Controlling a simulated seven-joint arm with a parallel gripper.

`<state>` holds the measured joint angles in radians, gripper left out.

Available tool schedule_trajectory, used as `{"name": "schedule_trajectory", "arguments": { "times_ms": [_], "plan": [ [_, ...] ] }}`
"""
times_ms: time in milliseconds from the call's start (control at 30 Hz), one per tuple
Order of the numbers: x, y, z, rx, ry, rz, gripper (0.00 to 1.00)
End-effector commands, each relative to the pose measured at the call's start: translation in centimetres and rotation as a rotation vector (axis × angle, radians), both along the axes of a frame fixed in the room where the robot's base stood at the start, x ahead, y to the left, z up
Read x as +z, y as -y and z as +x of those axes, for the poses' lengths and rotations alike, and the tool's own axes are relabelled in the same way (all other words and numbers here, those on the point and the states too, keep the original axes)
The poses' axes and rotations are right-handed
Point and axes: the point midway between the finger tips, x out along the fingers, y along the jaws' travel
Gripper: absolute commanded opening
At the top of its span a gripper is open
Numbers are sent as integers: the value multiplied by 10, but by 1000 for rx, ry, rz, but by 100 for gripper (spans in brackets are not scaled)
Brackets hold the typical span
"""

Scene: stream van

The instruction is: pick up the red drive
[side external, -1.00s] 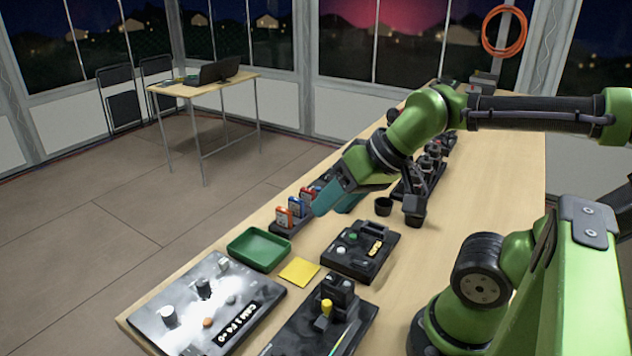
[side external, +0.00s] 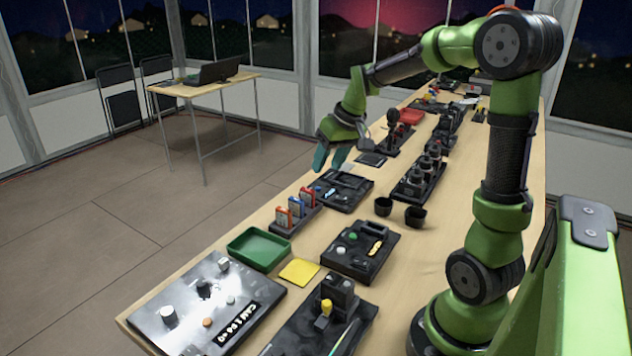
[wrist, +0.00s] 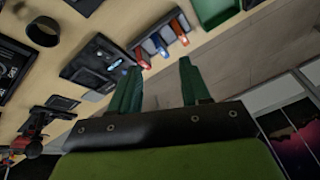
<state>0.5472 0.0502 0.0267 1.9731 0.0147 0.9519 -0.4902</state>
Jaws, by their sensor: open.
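The red drive (side external: 307,197) stands upright at the far end of a dark dock (side external: 287,227), beside a blue drive (side external: 296,207) and an orange drive (side external: 283,217). My gripper (side external: 330,160) is open and empty, pointing down well above the table edge, farther along the table than the dock. In the wrist view, the red drive (wrist: 143,59) shows just past the fingertips of my gripper (wrist: 158,70), nearer the left finger. The blue drive (wrist: 161,46) and orange drive (wrist: 179,29) lie beyond it.
A black device (side external: 341,189) lies beside the dock, below my gripper. A green tray (side external: 258,249) and yellow note (side external: 299,272) are on the near side. A control panel (side external: 205,305) fills the near left corner.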

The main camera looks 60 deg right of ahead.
Motion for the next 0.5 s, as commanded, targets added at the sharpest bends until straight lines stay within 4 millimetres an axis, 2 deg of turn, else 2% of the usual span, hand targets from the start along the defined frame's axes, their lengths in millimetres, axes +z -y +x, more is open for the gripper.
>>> {"name": "schedule_trajectory", "arguments": {
  "times_ms": [33,100,200,333,500],
  "plan": [
    [-10,25,9,26,-14,-10,47],
    [-17,52,20,94,-16,-39,47],
    [-20,77,34,214,-5,-89,47],
    [-6,81,45,345,24,-158,47],
    [-17,80,48,406,21,-176,47]
  ]
}}
